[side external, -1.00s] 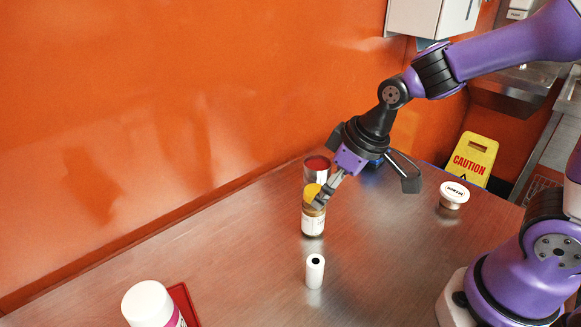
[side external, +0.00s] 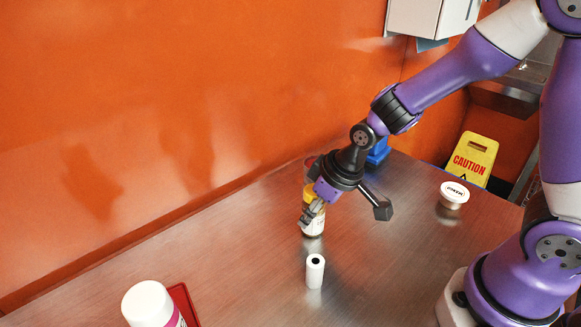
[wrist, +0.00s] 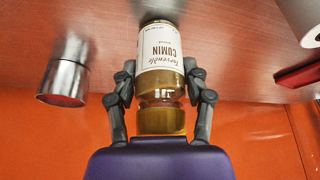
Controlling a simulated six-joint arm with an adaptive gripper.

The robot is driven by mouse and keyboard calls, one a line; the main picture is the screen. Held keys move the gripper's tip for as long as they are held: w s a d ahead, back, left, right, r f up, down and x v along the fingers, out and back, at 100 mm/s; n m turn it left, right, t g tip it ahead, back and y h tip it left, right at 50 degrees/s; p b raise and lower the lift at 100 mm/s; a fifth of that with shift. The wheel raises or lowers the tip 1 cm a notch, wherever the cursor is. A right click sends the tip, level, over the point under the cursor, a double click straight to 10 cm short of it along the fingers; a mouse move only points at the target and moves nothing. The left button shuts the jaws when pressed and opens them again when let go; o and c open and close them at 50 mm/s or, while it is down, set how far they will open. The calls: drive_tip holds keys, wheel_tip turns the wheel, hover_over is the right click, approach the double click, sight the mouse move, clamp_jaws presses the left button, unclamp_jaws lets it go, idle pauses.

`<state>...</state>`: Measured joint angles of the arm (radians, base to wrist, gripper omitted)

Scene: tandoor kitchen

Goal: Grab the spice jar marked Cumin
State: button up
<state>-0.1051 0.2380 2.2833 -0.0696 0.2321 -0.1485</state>
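The spice jar marked Cumin (wrist: 160,58) stands upright on the metal counter in the side view (side external: 313,226). It is glass, with a white label, brown contents and a yellow lid. My gripper (wrist: 160,82) has one finger on each side of the jar in the wrist view. Narrow gaps seem to show between fingers and glass, so it looks open around the jar. In the side view my gripper (side external: 312,212) comes in from the upper right and hides part of the jar's lid and upper body.
A metal cup (wrist: 65,75) stands close beside the jar. A white roll (side external: 315,271) stands in front. The orange wall (side external: 150,120) lies behind.

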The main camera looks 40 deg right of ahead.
drive_tip(key=shift+c, duration=1.2)
